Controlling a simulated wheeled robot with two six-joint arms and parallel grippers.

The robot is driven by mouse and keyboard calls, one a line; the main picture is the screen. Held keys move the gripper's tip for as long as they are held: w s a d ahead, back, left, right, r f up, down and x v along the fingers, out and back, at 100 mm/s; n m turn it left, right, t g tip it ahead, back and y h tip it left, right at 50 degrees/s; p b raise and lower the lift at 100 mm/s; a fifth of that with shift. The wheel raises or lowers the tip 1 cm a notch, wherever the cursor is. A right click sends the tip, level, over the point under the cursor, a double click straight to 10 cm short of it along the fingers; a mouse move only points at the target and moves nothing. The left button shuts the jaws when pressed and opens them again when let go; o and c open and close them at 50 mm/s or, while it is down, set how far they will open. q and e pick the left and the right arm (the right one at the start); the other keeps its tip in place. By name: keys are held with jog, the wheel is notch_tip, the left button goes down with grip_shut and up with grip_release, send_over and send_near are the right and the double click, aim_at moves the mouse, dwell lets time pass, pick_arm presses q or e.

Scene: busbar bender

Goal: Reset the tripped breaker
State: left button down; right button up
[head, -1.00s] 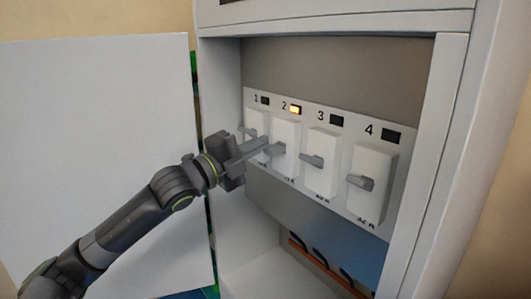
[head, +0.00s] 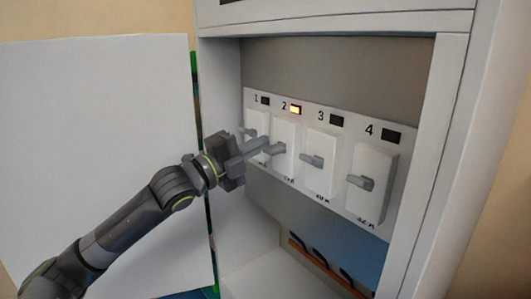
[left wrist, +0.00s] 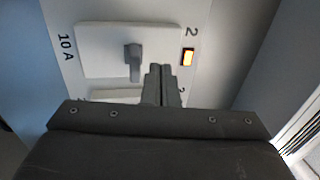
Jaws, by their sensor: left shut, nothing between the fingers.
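The panel in the cabinet holds breakers 1 to 3 and another marked 4. Breaker 2 (head: 284,160) is a white block with a grey handle (head: 277,148); its lamp (head: 295,109) glows orange. The left wrist view also shows breaker 2 (left wrist: 100,48), its handle (left wrist: 134,62), the lit lamp (left wrist: 188,57) and a 10 A label. My left gripper (head: 262,146) is shut and empty, its fingertips close to this handle; whether they touch it I cannot tell. It also shows in the left wrist view (left wrist: 161,72). My right gripper is not in view.
Breaker 1 (head: 258,122) is partly behind my gripper. Breaker 3 (head: 321,175) and breaker 4 (head: 372,190) stand to the right, their lamps dark. The open door (head: 95,110) is on the left. The right cabinet wall (head: 440,150) bounds the opening. Cables run below.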

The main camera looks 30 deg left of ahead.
pick_arm(q)
jog(key=shift+f, duration=0.1)
dwell(0.4)
jog(key=p+v, duration=0.8)
jog(key=p, duration=1.2)
jog(key=shift+f, duration=0.15)
dwell(0.7)
jog(key=shift+s, duration=0.1)
